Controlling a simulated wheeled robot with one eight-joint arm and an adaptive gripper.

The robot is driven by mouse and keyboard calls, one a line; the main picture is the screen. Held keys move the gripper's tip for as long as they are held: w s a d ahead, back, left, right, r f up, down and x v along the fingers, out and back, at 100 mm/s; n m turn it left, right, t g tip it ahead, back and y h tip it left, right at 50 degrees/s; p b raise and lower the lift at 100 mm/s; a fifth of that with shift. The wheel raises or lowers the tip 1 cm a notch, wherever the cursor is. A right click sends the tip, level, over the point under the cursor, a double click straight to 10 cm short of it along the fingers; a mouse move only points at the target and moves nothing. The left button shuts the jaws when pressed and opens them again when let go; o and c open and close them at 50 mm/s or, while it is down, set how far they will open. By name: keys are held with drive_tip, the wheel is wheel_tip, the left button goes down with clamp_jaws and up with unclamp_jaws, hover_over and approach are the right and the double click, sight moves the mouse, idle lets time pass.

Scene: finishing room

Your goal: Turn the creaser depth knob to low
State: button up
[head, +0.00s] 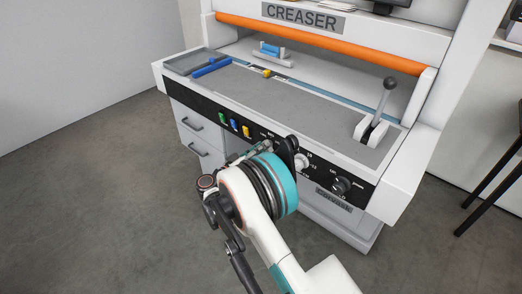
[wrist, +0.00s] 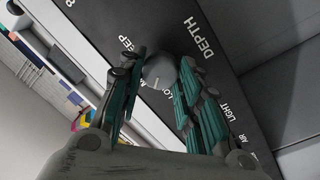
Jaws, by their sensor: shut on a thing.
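The creaser (head: 260,88) has an orange bar (head: 320,42) and a lever (head: 384,103) at right. Green, blue and yellow buttons (head: 234,124) sit left of my gripper. A black knob (head: 342,185) sits to the right. The floor at left is clear.

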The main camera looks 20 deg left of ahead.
drive_tip(key=shift+n, duration=2.4)
drive_tip(key=shift+t, duration=0.3)
drive_tip(key=o, duration=1.1)
drive_tip(key=shift+f, duration=0.1)
drive_tip(key=shift+s, duration=0.1)
drive_tip(key=v, duration=1.2)
